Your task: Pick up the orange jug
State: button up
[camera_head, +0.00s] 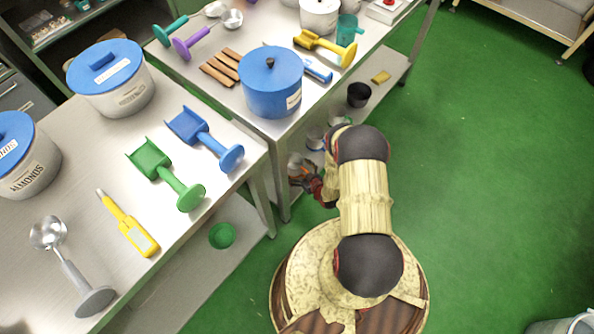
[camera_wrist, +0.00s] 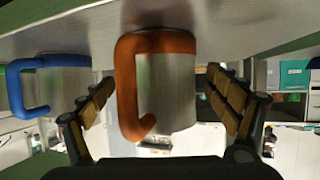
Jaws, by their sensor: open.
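In the head view my gripper (camera_head: 308,182) is low beside the right table's lower shelf, mostly covered by my arm. The jug is hard to make out there.
A blue-handled jug (camera_wrist: 55,85) stands left of the orange one in the wrist view. The lower shelf (camera_head: 383,100) also carries a black cup (camera_head: 359,94). The tabletop above the shelf holds a blue-lidded pot (camera_head: 271,85). Green floor lies open to the right.

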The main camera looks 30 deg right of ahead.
jog(key=shift+w+f, duration=0.2)
jog(key=shift+w, duration=0.15)
jog(key=shift+c, duration=1)
jog(key=c, duration=1.1)
jog(key=shift+r, duration=0.1)
jog(key=shift+c, duration=0.6)
